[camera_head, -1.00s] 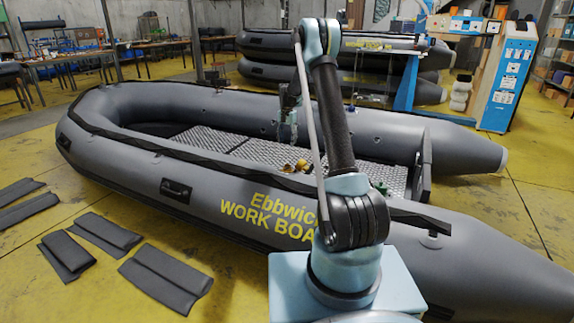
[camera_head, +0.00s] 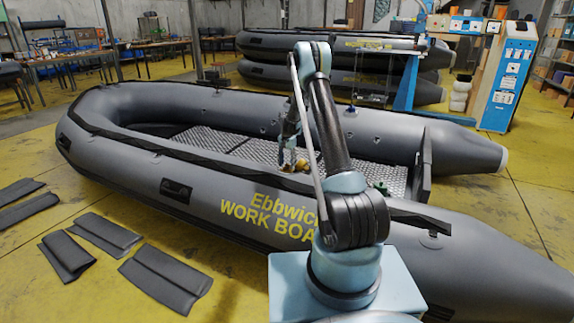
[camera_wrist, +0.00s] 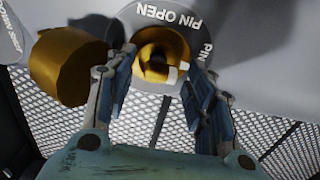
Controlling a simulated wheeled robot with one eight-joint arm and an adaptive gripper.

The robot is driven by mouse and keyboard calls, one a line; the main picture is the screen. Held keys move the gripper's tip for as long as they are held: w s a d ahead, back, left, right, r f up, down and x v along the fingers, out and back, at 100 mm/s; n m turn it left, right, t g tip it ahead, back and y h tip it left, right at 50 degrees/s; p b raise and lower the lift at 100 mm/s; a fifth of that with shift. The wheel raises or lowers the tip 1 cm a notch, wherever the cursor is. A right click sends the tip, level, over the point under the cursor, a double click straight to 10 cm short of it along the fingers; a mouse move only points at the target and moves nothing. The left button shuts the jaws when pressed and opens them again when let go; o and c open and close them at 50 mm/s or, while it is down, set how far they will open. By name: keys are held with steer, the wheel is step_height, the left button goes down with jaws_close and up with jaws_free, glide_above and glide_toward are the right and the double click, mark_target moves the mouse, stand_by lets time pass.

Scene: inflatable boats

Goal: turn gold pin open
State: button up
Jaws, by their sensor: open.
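The gold pin (camera_wrist: 162,52) is a round, hollow gold piece set in a grey disc (camera_wrist: 215,18) lettered "PIN OPEN", which appears upside down in the wrist view. A small white mark shows on the pin's lower right. My gripper (camera_wrist: 158,72) is open, with one finger on each side of the pin; whether either finger touches it I cannot tell. A larger gold cap-like piece (camera_wrist: 70,66) is just left of the left finger. In the head view my gripper (camera_head: 287,152) is low over small gold parts (camera_head: 302,165) at the boat's near tube.
The grey inflatable boat (camera_head: 120,150) lies across the floor, with a metal tread floor (camera_head: 240,148) inside. Dark padded panels (camera_head: 165,275) lie at left. A blue-and-white cabinet (camera_head: 507,80) stands behind at right. The gold cap sits close beside my left finger.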

steer(key=c, duration=1.1)
steer(key=shift+o, duration=0.2)
steer(key=n, duration=0.4)
steer(key=shift+s+y, duration=0.1)
steer(key=shift+y, duration=0.3)
steer(key=n, duration=0.4)
steer(key=shift+s+d+y, duration=0.1)
steer(key=shift+d+y, duration=0.05)
steer(key=shift+y, duration=0.25)
steer(key=n, duration=0.4)
steer(key=shift+d+n+y, duration=0.1)
steer(key=shift+n+y, duration=0.3)
steer(key=n, duration=0.4)
steer(key=shift+d+n+g+y, duration=0.15)
steer(key=shift+n+g+y, duration=0.25)
